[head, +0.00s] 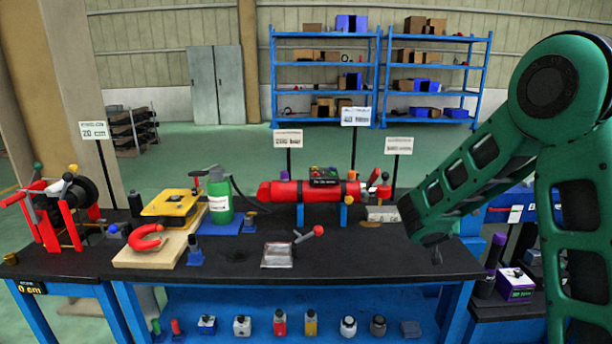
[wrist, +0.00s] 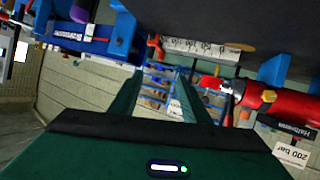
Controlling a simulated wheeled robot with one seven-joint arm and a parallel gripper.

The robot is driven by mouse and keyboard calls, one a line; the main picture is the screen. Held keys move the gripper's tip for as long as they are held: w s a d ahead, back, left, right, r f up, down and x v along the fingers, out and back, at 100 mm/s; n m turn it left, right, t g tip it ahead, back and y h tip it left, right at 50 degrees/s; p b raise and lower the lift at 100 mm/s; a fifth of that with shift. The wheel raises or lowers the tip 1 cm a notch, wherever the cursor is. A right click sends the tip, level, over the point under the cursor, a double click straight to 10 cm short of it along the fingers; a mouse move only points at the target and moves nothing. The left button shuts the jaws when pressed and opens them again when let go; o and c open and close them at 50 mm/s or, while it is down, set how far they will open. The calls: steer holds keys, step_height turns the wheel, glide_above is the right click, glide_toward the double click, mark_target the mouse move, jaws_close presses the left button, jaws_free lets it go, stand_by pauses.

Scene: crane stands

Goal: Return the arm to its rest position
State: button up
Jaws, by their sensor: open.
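My green arm (head: 480,165) comes in from the right in the head view and bends down over the right end of the black workbench (head: 340,262). My gripper (head: 437,250) hangs at the arm's end, small and dark there, near the bench's right front. In the wrist view its two green fingers stand apart with nothing between them (wrist: 155,88). The gripper is open and empty. The red cylinder (head: 300,190) lies to the left of the arm on the bench, and it also shows at the right in the wrist view (wrist: 290,105).
A winch with red frame (head: 60,205) is at far left. A purple box (head: 515,286) sits right of the bench.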

steer(key=s+d+m+g, duration=0.2)
steer(key=s+d+g, duration=0.25)
steer(key=s, duration=0.75)
steer(key=s+d+m+g, duration=0.1)
steer(key=s+d+g, duration=0.35)
steer(key=s, duration=0.85)
steer(key=s+a+g+y, duration=0.1)
steer(key=s+a+y, duration=0.2)
steer(key=s, duration=0.9)
steer(key=s+a+g+y, duration=0.2)
steer(key=s+a+y, duration=0.1)
steer(key=s, duration=0.9)
steer(key=shift+s+a+r, duration=0.15)
steer(key=shift+a+r, duration=0.05)
